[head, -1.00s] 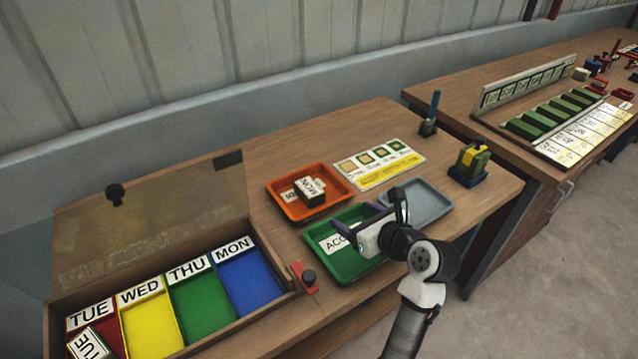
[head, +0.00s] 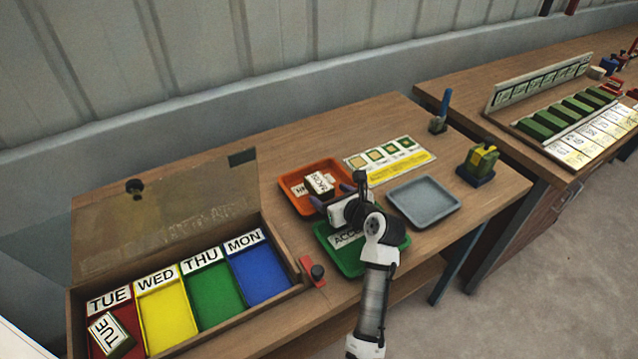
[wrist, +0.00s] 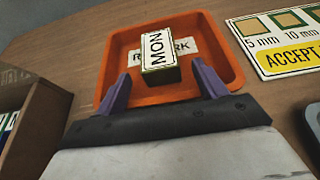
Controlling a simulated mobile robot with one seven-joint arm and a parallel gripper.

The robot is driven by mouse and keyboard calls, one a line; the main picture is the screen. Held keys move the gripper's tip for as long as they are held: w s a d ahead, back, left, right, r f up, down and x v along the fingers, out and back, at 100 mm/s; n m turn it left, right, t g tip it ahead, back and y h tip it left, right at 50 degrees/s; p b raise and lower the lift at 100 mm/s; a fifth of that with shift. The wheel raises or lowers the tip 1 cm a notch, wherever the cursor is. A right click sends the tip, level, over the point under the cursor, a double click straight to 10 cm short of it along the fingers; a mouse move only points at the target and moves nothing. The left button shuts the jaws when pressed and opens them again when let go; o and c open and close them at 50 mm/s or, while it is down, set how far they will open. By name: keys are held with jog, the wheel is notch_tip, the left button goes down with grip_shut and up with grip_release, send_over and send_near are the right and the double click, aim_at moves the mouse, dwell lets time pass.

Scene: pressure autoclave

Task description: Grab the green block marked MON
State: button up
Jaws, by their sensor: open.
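The green block marked MON (wrist: 160,50) lies in the orange tray (wrist: 227,62), its white label facing up and green showing on its side. In the head view the block (head: 319,183) sits in the same orange tray (head: 286,178), on a partly covered label. My gripper (wrist: 160,85) is open and empty, its two purple fingers pointing at the block. The block is just beyond the fingertips, roughly centred and not clearly between them. In the head view my gripper (head: 338,197) is at the near right side of the orange tray, partly hiding it.
A green tray (head: 350,262) lies under my arm and a grey tray (head: 424,204) to its right. A sorting box (head: 290,262) with coloured compartments stands left, holding a TUE block (head: 110,334). A thickness card (head: 391,158) lies behind; a stamp (head: 478,163) stands right.

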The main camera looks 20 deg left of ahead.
jog(key=shift+w+a+f, duration=0.1)
jog(key=shift+w+a, duration=0.05)
jog(key=shift+w, duration=0.05)
jog(key=c, duration=1.1)
